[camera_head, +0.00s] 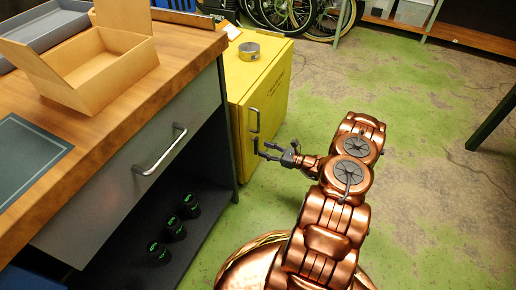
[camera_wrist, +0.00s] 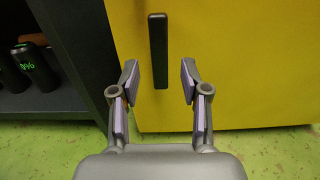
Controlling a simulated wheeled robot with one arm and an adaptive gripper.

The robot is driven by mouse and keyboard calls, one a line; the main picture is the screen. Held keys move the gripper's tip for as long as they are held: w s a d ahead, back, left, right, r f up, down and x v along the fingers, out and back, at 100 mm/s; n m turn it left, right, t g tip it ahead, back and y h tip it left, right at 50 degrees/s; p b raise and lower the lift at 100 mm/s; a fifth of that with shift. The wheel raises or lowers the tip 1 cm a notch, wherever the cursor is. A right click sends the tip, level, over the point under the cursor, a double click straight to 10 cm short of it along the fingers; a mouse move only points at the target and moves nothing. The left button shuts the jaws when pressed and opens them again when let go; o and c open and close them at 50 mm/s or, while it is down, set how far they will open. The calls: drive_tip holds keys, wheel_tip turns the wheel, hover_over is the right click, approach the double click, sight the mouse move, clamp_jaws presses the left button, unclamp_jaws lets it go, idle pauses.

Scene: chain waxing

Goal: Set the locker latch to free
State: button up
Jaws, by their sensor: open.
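The yellow locker (camera_head: 262,100) stands beside the workbench, and its door (camera_wrist: 230,60) fills much of the wrist view. A dark upright bar (camera_wrist: 158,50), apparently the latch or handle, is on this door. A small upright handle also shows on the locker in the head view (camera_head: 254,119). My gripper (camera_head: 264,150) is open and empty, close in front of the door. In the wrist view its two padded fingers (camera_wrist: 160,82) lie left and right of the bar's lower end, with gaps on both sides. I cannot tell how deep the bar reaches between them.
A wooden workbench (camera_head: 185,60) with a drawer handle (camera_head: 160,150) stands left of the locker. Several dark cylinders (camera_head: 174,228) are on its lower shelf. A round tin (camera_head: 249,50) sits on the locker. The green floor (camera_head: 420,150) to the right is clear.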

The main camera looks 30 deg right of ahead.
drive_tip(key=shift+b+x, duration=0.35)
drive_tip(key=shift+x, duration=1.35)
drive_tip(key=shift+c, duration=0.3)
clamp_jaws()
